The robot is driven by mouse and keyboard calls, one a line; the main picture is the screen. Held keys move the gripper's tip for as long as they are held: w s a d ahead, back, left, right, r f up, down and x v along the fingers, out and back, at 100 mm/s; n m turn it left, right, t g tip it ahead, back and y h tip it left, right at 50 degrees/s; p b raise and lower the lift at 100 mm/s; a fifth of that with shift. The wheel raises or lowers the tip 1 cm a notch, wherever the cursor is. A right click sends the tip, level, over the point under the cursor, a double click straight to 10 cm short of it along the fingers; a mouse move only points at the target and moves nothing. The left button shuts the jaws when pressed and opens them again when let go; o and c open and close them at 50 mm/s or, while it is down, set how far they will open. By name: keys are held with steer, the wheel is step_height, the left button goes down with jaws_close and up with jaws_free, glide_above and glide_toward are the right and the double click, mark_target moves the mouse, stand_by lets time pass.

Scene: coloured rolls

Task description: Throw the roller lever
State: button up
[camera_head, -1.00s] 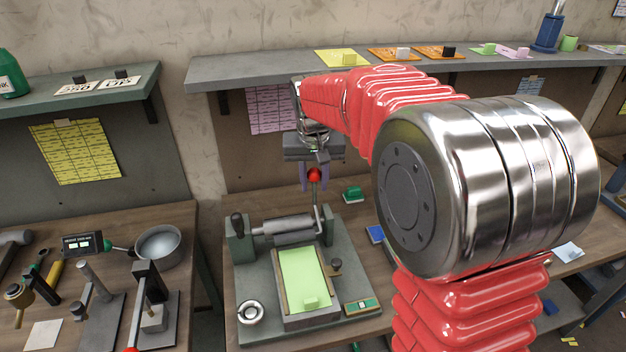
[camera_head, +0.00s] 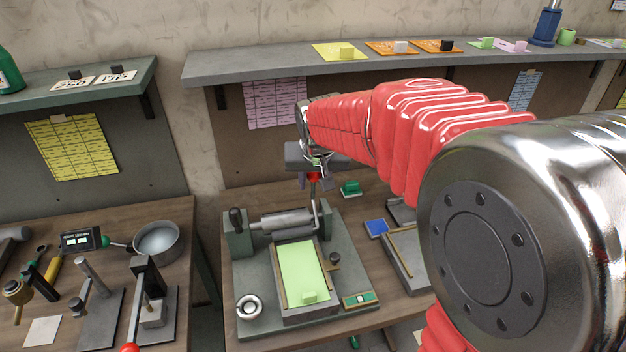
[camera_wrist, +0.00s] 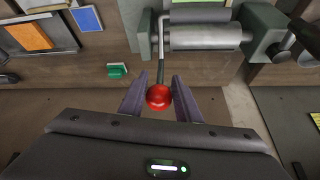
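The roller lever is a thin metal rod topped by a red ball knob (camera_head: 313,176). It rises at the right end of the metal roller (camera_head: 287,222) on the grey press. In the wrist view the red knob (camera_wrist: 159,97) sits between the two purple-grey fingers of my gripper (camera_wrist: 160,98). The fingers stand apart, with a visible gap on each side of the knob. In the head view my gripper (camera_head: 315,172) is at the knob, partly hiding it. A light green sheet (camera_head: 302,270) lies on the press bed in front of the roller.
A green block (camera_head: 350,188) and a blue pad (camera_head: 376,228) lie to the right of the press. A metal pan (camera_head: 158,242) and several tools stand on the left bench. A grey shelf (camera_head: 400,62) runs along the wall above.

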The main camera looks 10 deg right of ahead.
steer(key=o, duration=0.3)
steer(key=shift+r, duration=0.1)
steer(key=shift+r, duration=0.1)
steer(key=v, duration=1.3)
steer(key=shift+s+r, duration=0.15)
steer(key=shift+s, duration=0.05)
steer(key=s+f+n, duration=0.1)
steer(key=s+f, duration=0.3)
steer(key=s, duration=0.6)
steer(key=s+f+n, duration=0.1)
steer(key=s+f, duration=0.4)
steer(key=s, duration=0.6)
steer(key=shift+s+d+y, duration=0.2)
steer(key=shift+s+y, duration=0.05)
steer(key=shift+y, duration=0.05)
